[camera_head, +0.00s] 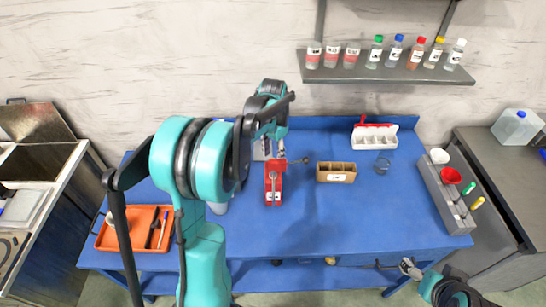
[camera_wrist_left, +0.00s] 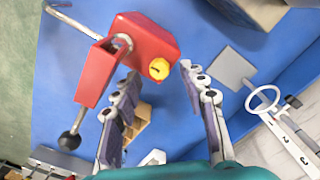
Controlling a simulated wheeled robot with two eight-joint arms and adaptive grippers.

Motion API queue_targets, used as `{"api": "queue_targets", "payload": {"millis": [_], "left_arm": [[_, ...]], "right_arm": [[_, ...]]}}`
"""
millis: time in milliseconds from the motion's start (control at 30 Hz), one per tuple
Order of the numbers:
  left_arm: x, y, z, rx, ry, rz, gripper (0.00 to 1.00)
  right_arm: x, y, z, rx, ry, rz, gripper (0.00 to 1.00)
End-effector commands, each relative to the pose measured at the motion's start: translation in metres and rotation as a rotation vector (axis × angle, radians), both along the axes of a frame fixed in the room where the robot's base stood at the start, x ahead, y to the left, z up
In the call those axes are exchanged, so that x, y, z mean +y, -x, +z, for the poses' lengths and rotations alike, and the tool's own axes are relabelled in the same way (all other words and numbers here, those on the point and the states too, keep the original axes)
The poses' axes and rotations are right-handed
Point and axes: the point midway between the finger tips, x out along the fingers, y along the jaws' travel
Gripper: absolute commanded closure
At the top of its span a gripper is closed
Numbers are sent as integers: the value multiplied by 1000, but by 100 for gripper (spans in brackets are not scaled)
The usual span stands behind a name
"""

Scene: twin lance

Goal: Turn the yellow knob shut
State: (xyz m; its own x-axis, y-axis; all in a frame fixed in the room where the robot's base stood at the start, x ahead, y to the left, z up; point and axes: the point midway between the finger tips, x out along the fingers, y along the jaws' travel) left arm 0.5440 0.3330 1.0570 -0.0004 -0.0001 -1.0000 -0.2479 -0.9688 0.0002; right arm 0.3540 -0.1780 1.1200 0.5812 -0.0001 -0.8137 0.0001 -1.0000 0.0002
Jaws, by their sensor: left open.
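The yellow knob (camera_wrist_left: 159,68) sits on the side of a red device (camera_wrist_left: 147,38), seen close in the left wrist view. In the head view the red device (camera_head: 274,185) stands on the blue table, and I cannot make out its knob there. My left gripper (camera_wrist_left: 160,71) is open, its fingertips on either side of the knob with a visible gap to the right finger. Whether the left finger touches the device I cannot tell. In the head view my left arm reaches over the table and partly hides this area. My right gripper (camera_head: 408,268) is low at the front right, away from the device.
A brown divided box (camera_head: 336,167) stands right of the red device, with a white tray (camera_head: 374,137) behind it. An orange tray (camera_head: 126,228) lies at the table's left. A shelf (camera_head: 390,76) of bottles hangs behind. The table's front right (camera_head: 400,210) is clear.

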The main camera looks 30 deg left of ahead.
Motion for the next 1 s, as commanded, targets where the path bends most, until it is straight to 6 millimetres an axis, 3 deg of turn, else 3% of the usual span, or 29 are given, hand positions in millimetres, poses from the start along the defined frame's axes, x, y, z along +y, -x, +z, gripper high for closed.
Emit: {"api": "queue_targets", "payload": {"millis": [300,500,1000], "left_arm": [[0,0,69,0,0,0,57],[0,0,96,0,0,0,57],[0,0,103,0,0,0,57]], "right_arm": [[0,0,0,0,0,0,23],[0,0,0,0,0,0,23],[0,0,0,0,0,0,23]]}}
